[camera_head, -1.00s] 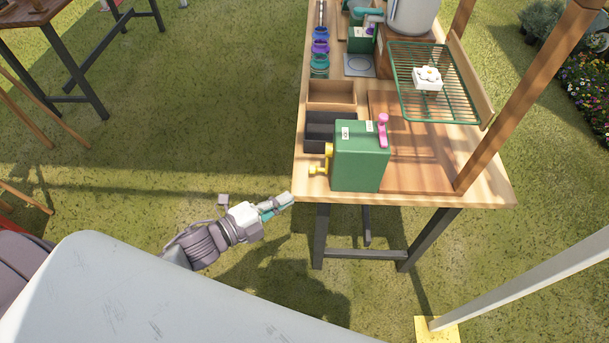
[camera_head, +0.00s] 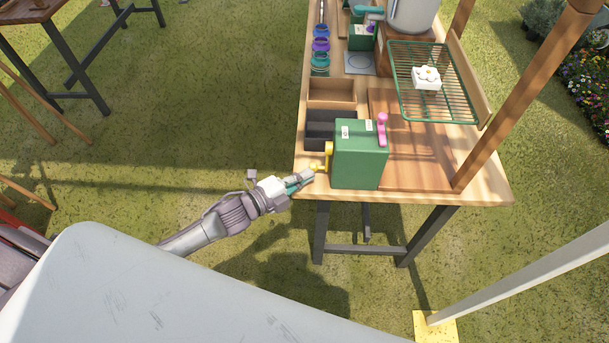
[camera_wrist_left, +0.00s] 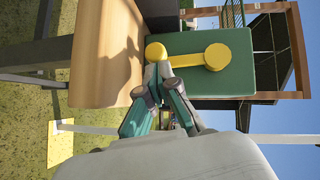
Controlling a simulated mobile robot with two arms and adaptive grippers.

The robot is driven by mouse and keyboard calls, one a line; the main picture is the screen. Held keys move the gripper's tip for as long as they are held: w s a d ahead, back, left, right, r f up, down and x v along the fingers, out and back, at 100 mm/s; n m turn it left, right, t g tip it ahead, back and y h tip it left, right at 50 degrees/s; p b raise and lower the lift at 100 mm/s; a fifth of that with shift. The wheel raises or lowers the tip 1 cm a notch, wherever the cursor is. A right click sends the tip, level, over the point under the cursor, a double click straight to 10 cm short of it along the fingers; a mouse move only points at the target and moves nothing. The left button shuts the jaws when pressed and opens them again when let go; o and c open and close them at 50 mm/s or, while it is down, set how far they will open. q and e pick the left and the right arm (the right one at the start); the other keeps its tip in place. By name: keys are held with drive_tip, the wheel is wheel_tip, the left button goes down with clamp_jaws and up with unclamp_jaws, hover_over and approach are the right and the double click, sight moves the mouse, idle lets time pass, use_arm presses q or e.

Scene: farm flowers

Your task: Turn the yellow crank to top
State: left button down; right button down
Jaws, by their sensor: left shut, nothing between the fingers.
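The yellow crank (camera_head: 326,160) is on the left side of the green box (camera_head: 360,158), which stands at the near end of the wooden table. In the left wrist view the crank (camera_wrist_left: 188,58) has two round ends joined by a bar, with one end just beyond my fingertips. My left gripper (camera_head: 309,175) is shut with nothing between its fingers, its tips at or very near the crank's lower end; I cannot tell if they touch. The pink lever (camera_head: 382,130) is on the box's right side. My right gripper is not in view.
The wooden table (camera_head: 480,184) runs away from me. A dark tray (camera_head: 320,130) and a wooden tray (camera_head: 331,91) sit behind the box. A green wire rack (camera_head: 440,98) holds a white flower-shaped block (camera_head: 426,78). A wooden post (camera_head: 520,100) rises at the right.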

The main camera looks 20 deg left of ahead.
use_arm(q)
drive_tip(key=shift+w+a+f+m+t+h+b, duration=0.25)
drive_tip(key=shift+w+f+m+t+b, duration=0.5)
drive_tip(key=shift+b, duration=2.1)
drive_tip(key=shift+r, duration=0.15)
drive_tip(key=shift+r+m, duration=0.2)
drive_tip(key=shift+m, duration=0.05)
